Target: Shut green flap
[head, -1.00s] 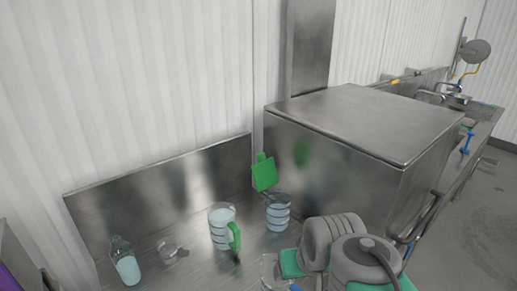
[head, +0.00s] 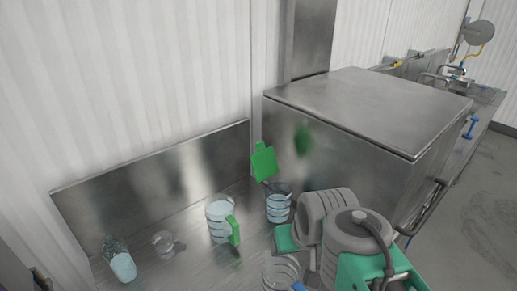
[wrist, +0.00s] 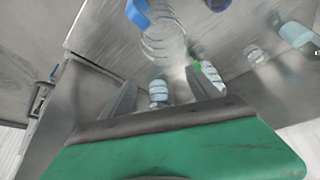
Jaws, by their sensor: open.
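The green flap (head: 263,163) is a flat square with a small tab on top. In the head view it stands raised and tilted against the steel, just above and behind a clear jug with pale blue bands (head: 278,206). I cannot tell how it is hinged to that jug. My arm's grey and green end is right of and in front of the banded jug in the head view, and my fingertips are hidden there.
A jug with a green handle (head: 220,221) stands left of the banded jug. A clear jug (head: 280,272) is close in front of my arm. A small glass (head: 163,243) and a bottle (head: 122,264) stand farther left. A large steel box (head: 365,110) blocks the right.

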